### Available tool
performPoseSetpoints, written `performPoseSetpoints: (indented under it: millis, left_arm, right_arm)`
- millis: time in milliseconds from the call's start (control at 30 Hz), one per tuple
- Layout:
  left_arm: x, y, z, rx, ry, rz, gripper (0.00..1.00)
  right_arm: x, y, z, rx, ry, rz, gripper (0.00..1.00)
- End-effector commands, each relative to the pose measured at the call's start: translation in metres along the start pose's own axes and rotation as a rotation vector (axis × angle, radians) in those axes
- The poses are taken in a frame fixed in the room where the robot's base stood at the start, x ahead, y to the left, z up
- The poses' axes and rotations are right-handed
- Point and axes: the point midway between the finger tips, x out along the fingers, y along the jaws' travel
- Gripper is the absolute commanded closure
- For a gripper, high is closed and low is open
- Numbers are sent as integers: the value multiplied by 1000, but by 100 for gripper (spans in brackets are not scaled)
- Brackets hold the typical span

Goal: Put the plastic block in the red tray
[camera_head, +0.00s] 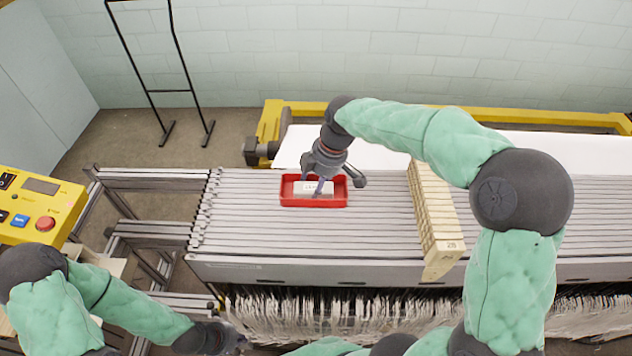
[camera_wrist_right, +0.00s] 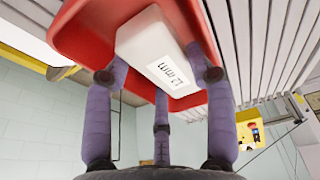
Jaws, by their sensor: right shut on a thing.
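The plastic block (camera_wrist_right: 160,48) is white with a printed label. It also shows in the head view (camera_head: 312,187), within the outline of the red tray (camera_head: 313,202). The red tray lies on the grey slatted machine top and its wall also shows in the right wrist view (camera_wrist_right: 85,35). My right gripper (camera_head: 318,186) reaches down over the tray, its fingers shut on the block. The right wrist view shows its purple fingers (camera_wrist_right: 160,80) around the block. Whether the block touches the tray floor is unclear. My left gripper (camera_head: 238,345) is low at the left, away from the tray; its fingers are too small to read.
A wooden numbered strip (camera_head: 435,225) lies across the slats right of the tray. A yellow control box (camera_head: 40,205) stands at the left. Hanging threads (camera_head: 340,312) line the machine's front. The slats left of the tray are clear.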

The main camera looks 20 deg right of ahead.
Motion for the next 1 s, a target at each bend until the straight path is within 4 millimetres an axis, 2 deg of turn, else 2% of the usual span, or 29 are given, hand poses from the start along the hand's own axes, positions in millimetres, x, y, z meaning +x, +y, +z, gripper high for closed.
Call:
performPoseSetpoints:
  millis: [67,100,567,667,1000]
  left_arm:
    - [3,-1,0,0,0,0,100]
    - [2,-1,0,0,0,0,100]
    - [-2,0,0,0,0,0,100]
    - [0,0,0,0,0,0,100]
    - [3,-1,0,0,0,0,100]
  right_arm:
    - [3,0,1,0,0,0,80]
    - [2,0,1,0,0,0,34]
    - [-3,0,-1,0,0,1,34]
    - [-15,1,-1,0,1,3,34]
    - [-82,1,-1,1,1,4,34]
